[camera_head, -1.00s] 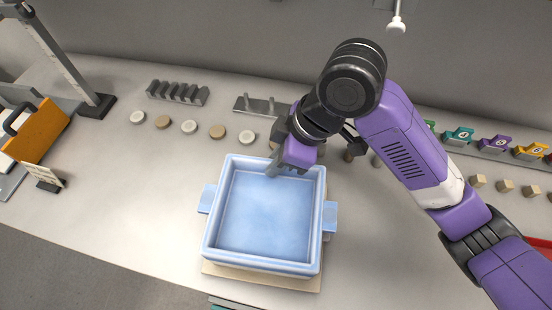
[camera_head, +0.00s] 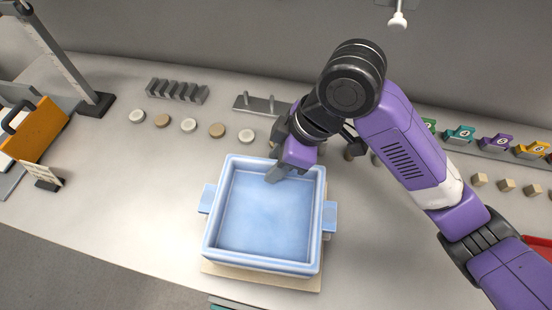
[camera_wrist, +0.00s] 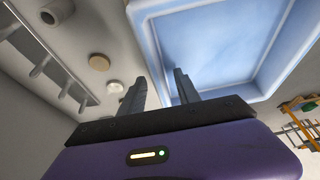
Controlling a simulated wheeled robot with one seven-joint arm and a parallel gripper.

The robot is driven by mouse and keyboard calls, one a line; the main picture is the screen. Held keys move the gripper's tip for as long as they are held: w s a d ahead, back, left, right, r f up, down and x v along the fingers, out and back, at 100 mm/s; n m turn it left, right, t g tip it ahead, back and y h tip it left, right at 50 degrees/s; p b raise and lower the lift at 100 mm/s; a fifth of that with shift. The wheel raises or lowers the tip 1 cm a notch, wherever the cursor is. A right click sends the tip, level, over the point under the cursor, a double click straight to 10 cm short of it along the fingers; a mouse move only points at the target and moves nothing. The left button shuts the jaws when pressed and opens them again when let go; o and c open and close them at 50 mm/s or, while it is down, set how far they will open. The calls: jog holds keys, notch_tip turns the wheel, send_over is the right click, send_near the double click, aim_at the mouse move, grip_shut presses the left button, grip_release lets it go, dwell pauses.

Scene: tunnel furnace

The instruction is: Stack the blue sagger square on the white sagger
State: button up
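The blue sagger (camera_head: 264,215) is a square, shallow, empty tray with a tab on its left and right sides. It appears level, above a cream slab (camera_head: 262,278). A small pale part (camera_head: 327,237) shows just below its right tab; the white sagger is otherwise hidden, and I cannot tell how the edges line up beneath. My gripper (camera_head: 279,171) is at the far wall of the blue sagger. In the wrist view, the two fingers of my gripper (camera_wrist: 161,85) are apart, on either side of the blue sagger's rim (camera_wrist: 146,45), with no clear clamping contact.
A row of round discs (camera_head: 188,125) lies behind, with a grey ribbed rack (camera_head: 177,91) and a pegged bar (camera_head: 262,105). An orange case (camera_head: 38,130) stands at the left. Numbered coloured blocks (camera_head: 495,143) and small cubes (camera_head: 506,185) are at the right. The counter left of the sagger is clear.

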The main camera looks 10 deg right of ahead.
jog(key=v, duration=0.7)
jog(key=shift+d+r, duration=0.15)
jog(key=shift+r, duration=0.2)
jog(key=shift+s, duration=0.1)
